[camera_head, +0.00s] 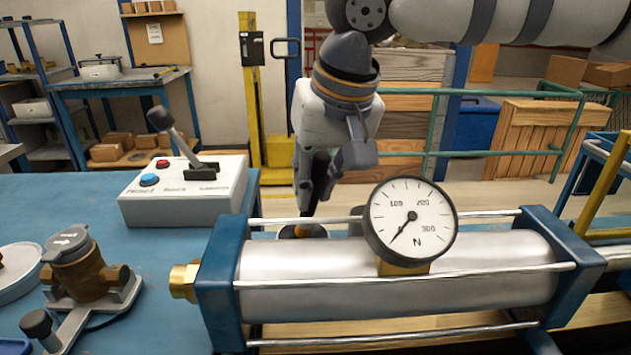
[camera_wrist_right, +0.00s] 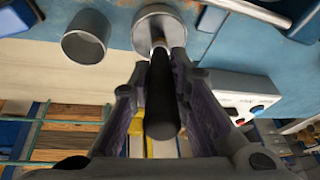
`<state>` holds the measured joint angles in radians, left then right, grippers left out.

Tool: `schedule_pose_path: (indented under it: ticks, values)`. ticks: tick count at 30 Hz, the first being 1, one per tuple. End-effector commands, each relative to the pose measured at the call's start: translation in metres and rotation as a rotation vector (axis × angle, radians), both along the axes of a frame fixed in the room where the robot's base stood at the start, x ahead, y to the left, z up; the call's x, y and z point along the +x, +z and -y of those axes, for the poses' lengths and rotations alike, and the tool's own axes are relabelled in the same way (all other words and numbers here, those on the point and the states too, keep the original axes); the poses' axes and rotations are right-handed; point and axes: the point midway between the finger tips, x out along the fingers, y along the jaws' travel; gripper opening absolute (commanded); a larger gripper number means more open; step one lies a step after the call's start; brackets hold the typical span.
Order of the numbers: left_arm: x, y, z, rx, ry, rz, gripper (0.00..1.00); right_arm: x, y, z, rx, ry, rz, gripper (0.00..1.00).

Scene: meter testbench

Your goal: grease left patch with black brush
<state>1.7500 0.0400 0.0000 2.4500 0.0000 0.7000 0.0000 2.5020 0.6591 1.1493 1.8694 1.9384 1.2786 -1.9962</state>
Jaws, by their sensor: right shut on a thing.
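My right gripper (camera_head: 306,203) comes down behind the metal cylinder (camera_head: 400,285) in the head view. In the wrist view my right gripper (camera_wrist_right: 162,62) is shut on the black handle of a brush (camera_wrist_right: 162,100). The brush's far end meets a round grey pot (camera_wrist_right: 160,14); whether its tip is inside or only above cannot be told. A dark pot with some orange (camera_head: 303,231) shows below the gripper in the head view, partly hidden by the cylinder. No patch can be made out clearly. My left gripper is not in view.
A second grey cup (camera_wrist_right: 85,40) stands beside the pot. A dial gauge (camera_head: 411,219) rises from the cylinder. A white control box with a lever (camera_head: 185,190) stands left of the gripper. A brass fitting on a bracket (camera_head: 85,275) sits at the left.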

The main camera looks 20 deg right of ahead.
Motion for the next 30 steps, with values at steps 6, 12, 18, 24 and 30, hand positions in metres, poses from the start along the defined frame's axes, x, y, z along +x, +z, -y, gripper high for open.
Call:
schedule_pose_path:
  ticks: [6,12,18,24,30]
  values:
    - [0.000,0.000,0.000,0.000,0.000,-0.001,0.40,0.000,-0.001,0.000,-0.001,0.000,-0.002,0.00]
    - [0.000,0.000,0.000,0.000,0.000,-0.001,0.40,0.001,0.017,0.000,0.000,-0.001,0.001,0.00]
    - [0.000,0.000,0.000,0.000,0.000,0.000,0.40,0.000,0.038,0.000,-0.001,0.000,0.001,0.00]
    - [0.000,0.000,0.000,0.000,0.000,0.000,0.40,0.001,0.059,0.000,0.000,-0.001,0.001,0.00]
    - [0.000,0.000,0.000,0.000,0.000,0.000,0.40,0.000,0.070,0.000,-0.001,0.000,-0.001,0.00]
